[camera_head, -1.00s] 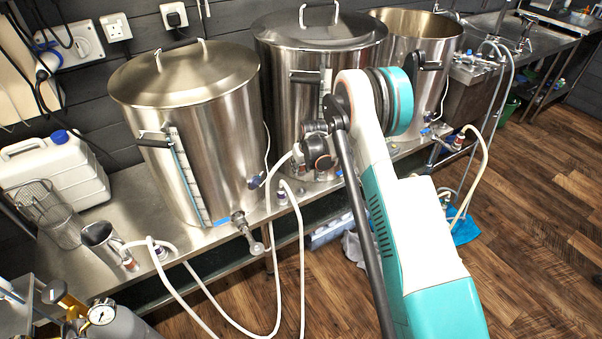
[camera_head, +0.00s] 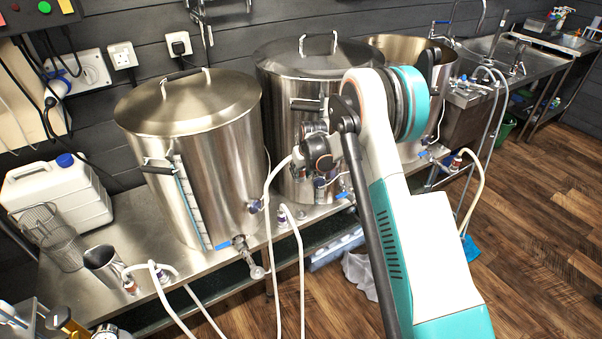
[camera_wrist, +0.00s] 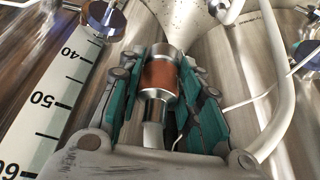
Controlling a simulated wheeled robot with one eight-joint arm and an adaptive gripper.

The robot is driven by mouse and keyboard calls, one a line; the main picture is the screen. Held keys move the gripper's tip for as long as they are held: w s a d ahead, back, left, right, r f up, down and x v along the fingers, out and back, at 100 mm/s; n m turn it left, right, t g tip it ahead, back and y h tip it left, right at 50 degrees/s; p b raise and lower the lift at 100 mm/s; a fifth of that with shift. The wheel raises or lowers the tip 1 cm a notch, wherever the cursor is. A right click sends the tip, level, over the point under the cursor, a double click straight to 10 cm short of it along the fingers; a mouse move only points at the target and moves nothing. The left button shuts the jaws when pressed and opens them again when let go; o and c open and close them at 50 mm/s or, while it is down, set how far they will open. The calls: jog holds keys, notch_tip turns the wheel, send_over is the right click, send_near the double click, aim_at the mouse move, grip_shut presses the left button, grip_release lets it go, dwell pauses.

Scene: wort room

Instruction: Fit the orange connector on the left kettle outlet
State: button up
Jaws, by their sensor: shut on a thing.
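My gripper (camera_wrist: 160,95) is shut on the orange connector (camera_wrist: 160,74), a copper-orange sleeve between steel ends, in the wrist view. A white hose leaves the connector's near end. In the head view my gripper (camera_head: 308,150) is small and partly hidden by my arm, in front of the middle kettle, and the connector cannot be made out. The left kettle (camera_head: 200,165) stands on the steel bench. Its outlet (camera_head: 248,254), a steel valve with a blue lever, sticks out low at its front right, apart from my gripper.
The middle kettle (camera_head: 285,120) and an open right kettle stand behind on the bench (camera_head: 75,290). White hoses (camera_head: 298,255) loop down in front. A white jerrycan (camera_head: 57,195), wire basket and steel jug (camera_head: 103,265) stand at left. Wooden floor (camera_head: 540,240) is clear at right.

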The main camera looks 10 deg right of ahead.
jog(key=shift+r+p, duration=0.95)
jog(key=shift+r, duration=1.3)
